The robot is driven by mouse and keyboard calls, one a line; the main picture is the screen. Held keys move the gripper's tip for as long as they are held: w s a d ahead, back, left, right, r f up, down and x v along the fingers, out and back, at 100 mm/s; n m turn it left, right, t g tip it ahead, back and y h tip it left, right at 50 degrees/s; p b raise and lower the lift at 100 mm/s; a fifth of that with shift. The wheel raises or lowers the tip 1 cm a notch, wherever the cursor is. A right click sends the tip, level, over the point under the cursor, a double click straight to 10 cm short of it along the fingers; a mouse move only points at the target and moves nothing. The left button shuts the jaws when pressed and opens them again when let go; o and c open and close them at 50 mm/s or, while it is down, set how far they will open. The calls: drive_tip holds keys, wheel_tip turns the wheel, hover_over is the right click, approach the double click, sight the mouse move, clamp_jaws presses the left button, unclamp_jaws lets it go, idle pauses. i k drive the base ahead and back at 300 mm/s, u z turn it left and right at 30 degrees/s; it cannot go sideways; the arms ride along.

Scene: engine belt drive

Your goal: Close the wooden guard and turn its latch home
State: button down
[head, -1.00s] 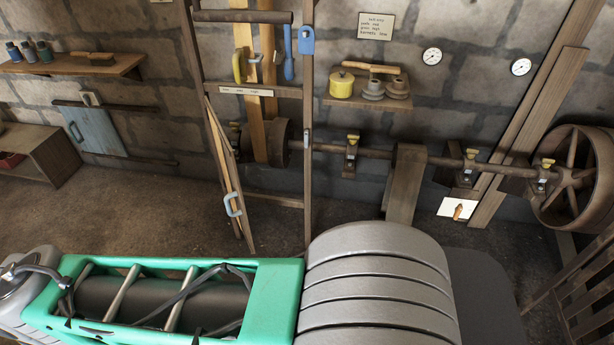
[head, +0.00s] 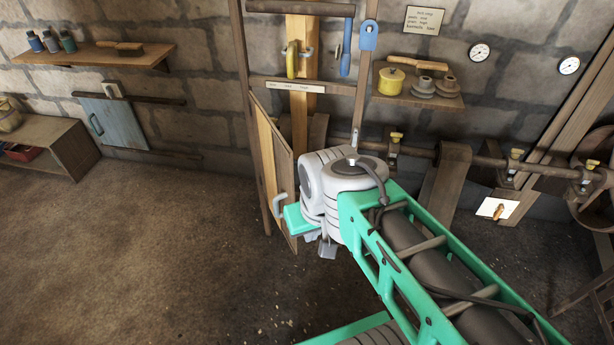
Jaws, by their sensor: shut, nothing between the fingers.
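The wooden guard (head: 273,160) is a tall plank door, hinged on the left post of the frame and standing open, swung out towards me. Its pale blue-grey handle (head: 279,206) is on the near side of the free edge. A small grey metal piece on the right post (head: 354,137), perhaps the latch, is partly hidden by my wrist. My gripper (head: 328,249) points down, shut and empty, just right of the guard's lower free edge. My green and grey wrist overlaps that edge; I cannot tell whether they touch.
A shelf (head: 417,98) with a yellow pot (head: 391,81) is on the wall. A blue wall panel (head: 113,122) is at left. The floor (head: 150,250) at left and front is clear.

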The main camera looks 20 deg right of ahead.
sight(275, 157)
drive_tip(key=k, duration=0.5)
drive_tip(key=u, duration=0.85)
drive_tip(key=i, duration=0.85)
drive_tip(key=u, duration=0.85)
